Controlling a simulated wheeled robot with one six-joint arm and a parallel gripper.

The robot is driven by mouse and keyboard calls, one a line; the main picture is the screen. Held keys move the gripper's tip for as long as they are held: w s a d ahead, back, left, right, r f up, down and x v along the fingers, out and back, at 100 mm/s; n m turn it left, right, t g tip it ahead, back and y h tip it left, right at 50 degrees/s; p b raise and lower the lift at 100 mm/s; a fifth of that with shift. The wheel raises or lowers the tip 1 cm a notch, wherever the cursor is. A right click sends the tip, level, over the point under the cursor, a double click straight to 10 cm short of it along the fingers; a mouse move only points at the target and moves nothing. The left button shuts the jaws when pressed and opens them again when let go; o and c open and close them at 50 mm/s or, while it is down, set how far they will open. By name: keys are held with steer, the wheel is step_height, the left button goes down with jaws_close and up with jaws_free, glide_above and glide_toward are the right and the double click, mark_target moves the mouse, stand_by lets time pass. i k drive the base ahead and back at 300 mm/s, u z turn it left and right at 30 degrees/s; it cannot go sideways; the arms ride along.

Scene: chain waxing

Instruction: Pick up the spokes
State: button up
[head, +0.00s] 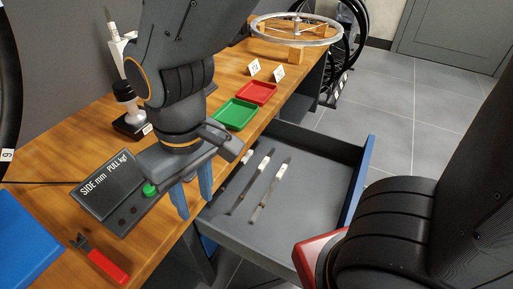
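Spokes lie in an open grey drawer (300,221). One thin dark bundle with a pale band (269,190) is at the right. A second similar bundle (249,182) lies beside it. A third (245,158) is partly hidden behind my gripper. My gripper (195,199) points down over the bench's edge, left of the spokes. Its two blue fingers are apart, with nothing seen between them. The fingers do not appear to touch any spoke.
A green tray (235,114) and a red tray (257,93) sit on the wooden bench. A display box (107,187), a red-handled tool (101,262) and a blue mat (28,243) are nearer. The drawer's right side is bare.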

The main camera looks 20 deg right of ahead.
mark_target(284, 168)
steer(key=u, duration=0.45)
steer(key=k, duration=1.1)
steer(key=z, duration=0.15)
steer(key=i, duration=0.55)
